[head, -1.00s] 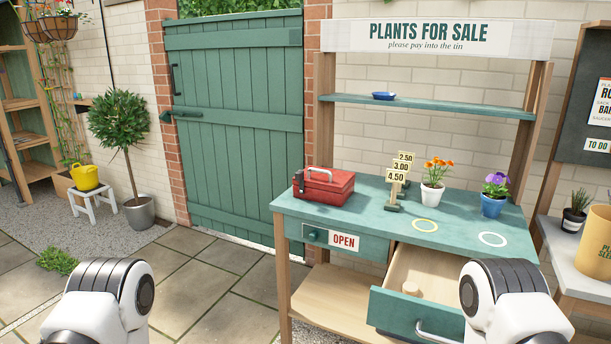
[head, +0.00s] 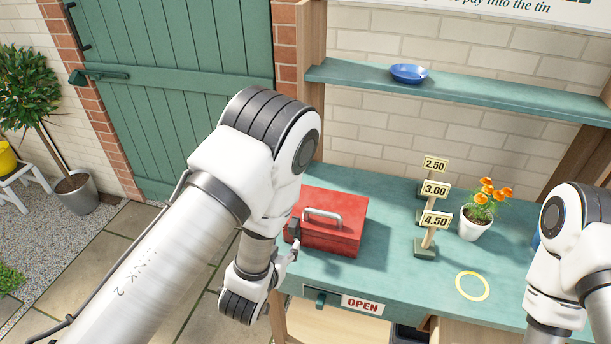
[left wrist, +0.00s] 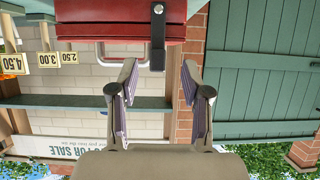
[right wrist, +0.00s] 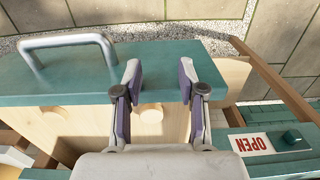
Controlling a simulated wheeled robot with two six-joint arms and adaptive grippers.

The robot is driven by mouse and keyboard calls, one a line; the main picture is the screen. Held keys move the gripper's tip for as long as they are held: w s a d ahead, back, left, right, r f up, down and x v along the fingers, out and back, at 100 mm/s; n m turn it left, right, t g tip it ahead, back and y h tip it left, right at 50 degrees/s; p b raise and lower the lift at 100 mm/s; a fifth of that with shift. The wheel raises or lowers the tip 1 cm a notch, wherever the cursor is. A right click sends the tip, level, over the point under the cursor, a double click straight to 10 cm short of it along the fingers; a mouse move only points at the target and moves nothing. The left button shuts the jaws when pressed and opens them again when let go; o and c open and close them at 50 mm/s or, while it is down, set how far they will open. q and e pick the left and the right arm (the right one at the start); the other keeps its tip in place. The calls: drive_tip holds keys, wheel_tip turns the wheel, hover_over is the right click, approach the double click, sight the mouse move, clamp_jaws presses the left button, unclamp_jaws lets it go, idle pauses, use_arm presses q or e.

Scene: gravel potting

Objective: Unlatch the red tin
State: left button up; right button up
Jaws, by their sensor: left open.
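The red tin (head: 335,235) stands closed on the green bench, with a silver carry handle (head: 322,217) on its lid. In the left wrist view, which is upside down, the tin (left wrist: 90,32) fills the top, and its dark latch (left wrist: 158,38) hangs across the lid seam. My left gripper (head: 293,246) is at the tin's near left side. Its open fingers show in the left wrist view (left wrist: 159,76), with the latch lined up between the tips; contact is unclear. My right gripper (right wrist: 159,70) is open and empty over the drawer, hidden in the head view.
Price signs (head: 434,220) and an orange-flowered pot (head: 474,222) stand right of the tin. A blue dish (head: 409,73) sits on the shelf. Bench top between tin and signs is clear.

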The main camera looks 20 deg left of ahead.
sight(292, 228)
use_arm(q)
drive_tip(key=shift+w+d+r+t, duration=0.15)
drive_tip(key=shift+w+d+r, duration=0.15)
drive_tip(key=shift+r, duration=0.3)
drive_tip(key=shift+w+d+r+t, duration=0.15)
drive_tip(key=shift+w+r, duration=0.2)
drive_tip(key=shift+r, duration=0.2)
drive_tip(key=shift+w+a, duration=0.1)
drive_tip(key=shift+w, duration=0.1)
drive_tip(key=shift+w+a+f+p, duration=0.2)
drive_tip(key=shift+w+f+p, duration=0.15)
drive_tip(key=shift+w, duration=0.2)
drive_tip(key=shift+w+a+f+p, duration=0.2)
drive_tip(key=shift+w+p, duration=0.15)
drive_tip(key=shift+w, duration=0.15)
drive_tip(key=x, duration=0.4)
drive_tip(key=shift+d+f+p, duration=0.25)
drive_tip(key=shift+d+p, duration=0.05)
drive_tip(key=shift+p, duration=0.05)
drive_tip(key=shift+s, duration=0.1)
drive_tip(key=shift+s+a+r, duration=0.1)
drive_tip(key=shift+r, duration=0.05)
drive_tip(key=shift+c, duration=1)
clamp_jaws()
use_arm(e)
drive_tip(key=r, duration=0.1)
drive_tip(key=s+r, duration=0.1)
drive_tip(key=r, duration=0.1)
drive_tip(key=shift+a+r, duration=0.1)
drive_tip(key=shift+a, duration=0.1)
